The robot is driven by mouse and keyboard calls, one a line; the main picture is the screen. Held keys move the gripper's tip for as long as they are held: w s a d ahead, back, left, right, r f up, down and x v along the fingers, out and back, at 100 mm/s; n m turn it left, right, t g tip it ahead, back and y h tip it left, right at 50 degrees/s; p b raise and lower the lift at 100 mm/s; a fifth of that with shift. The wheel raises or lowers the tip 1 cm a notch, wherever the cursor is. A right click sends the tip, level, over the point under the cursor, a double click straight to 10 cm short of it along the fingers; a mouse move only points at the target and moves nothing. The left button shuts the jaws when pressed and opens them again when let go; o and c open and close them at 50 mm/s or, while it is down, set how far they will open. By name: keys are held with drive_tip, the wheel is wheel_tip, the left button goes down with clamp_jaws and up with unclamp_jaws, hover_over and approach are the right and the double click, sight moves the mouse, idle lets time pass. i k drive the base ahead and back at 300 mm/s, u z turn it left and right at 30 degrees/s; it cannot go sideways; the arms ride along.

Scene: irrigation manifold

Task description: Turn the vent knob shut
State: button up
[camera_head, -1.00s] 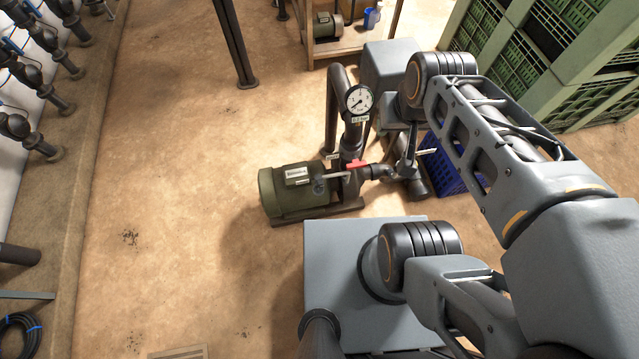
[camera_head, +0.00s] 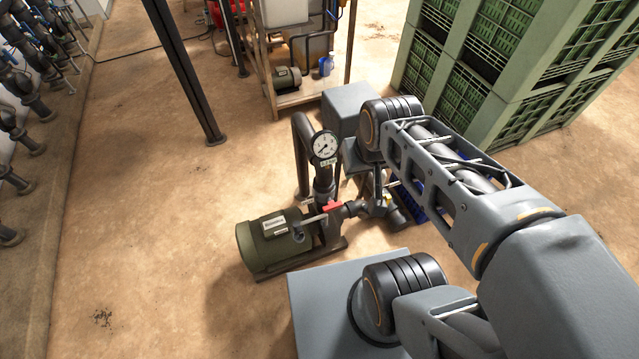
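A green pump motor (camera_head: 268,242) stands on the floor in the middle of the view. It is joined to dark pipework with a round white-faced gauge (camera_head: 325,145) and a red part (camera_head: 333,207), perhaps a valve handle. A small dark round part (camera_head: 298,234) sits at the motor's end; I cannot tell whether it or another part is the vent knob. My gripper (camera_head: 384,191) hangs beside the pipework, right of the red part, small and partly hidden by my arm. Its fingers are not clear, and I cannot tell whether it touches anything.
A blue crate (camera_head: 412,200) is partly hidden behind my arm. Green crates (camera_head: 540,60) are stacked at the back right. A bench (camera_head: 318,92) with a motor and blue bottle stands behind, near a dark post (camera_head: 185,75). Pipes line the left wall. The left floor is open.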

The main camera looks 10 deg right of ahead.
sight(298, 230)
drive_tip(key=z, duration=1.3)
drive_tip(key=k, duration=1.1)
drive_tip(key=u, duration=1.4)
drive_tip(key=i, duration=0.5)
